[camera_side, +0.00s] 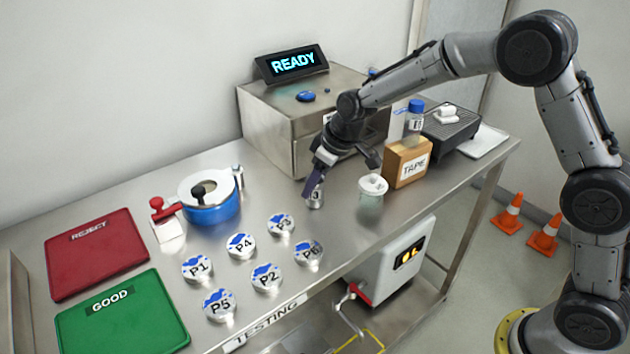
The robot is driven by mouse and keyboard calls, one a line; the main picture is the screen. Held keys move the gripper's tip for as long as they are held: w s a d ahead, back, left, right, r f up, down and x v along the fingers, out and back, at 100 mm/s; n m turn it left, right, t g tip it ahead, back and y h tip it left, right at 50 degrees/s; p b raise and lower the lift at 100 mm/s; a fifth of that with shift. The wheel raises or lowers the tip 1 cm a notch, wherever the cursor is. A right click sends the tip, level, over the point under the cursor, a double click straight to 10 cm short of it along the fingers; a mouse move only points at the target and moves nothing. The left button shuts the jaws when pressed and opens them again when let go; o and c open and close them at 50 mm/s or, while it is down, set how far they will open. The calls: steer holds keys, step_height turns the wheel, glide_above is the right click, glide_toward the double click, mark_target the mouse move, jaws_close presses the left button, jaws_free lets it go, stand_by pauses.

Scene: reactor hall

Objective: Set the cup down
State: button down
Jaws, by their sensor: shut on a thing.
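My gripper (316,182) points down over the steel bench, right of the blue pot, and is shut on a small metal cup (316,198). A dark "3" shows on the cup's side, and the fingers cover its upper part. The cup looks upright and at or just above the bench top; I cannot tell whether it touches. Several round silver pieces with blue patches lie to the left and in front: P1 (197,269), P2 (267,277), P3 (281,224), P4 (241,246), P5 (219,304) and P6 (308,252).
A white-lidded jar (371,194) stands close right of the cup, with a TAPE box (407,164) beyond. The READY machine (290,125) is behind. The blue pot (211,207), red REJECT mat (102,262) and green GOOD mat (122,325) are left. Bench around the cup is bare.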

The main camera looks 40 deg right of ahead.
steer(key=shift+c, duration=1.5)
jaws_free()
steer(key=s+d+r, duration=0.4)
steer(key=s+r, duration=0.8)
steer(key=r, duration=0.3)
steer(key=s+d+f+m+h, duration=0.1)
steer(key=s+d+m, duration=0.1)
steer(key=s, duration=1)
steer(key=s+d+f+m+t, duration=0.1)
steer(key=s+d+m, duration=0.1)
steer(key=s, duration=1)
steer(key=shift+d+f+h, duration=0.15)
steer(key=shift+d+h, duration=0.25)
steer(key=shift+d, duration=0.1)
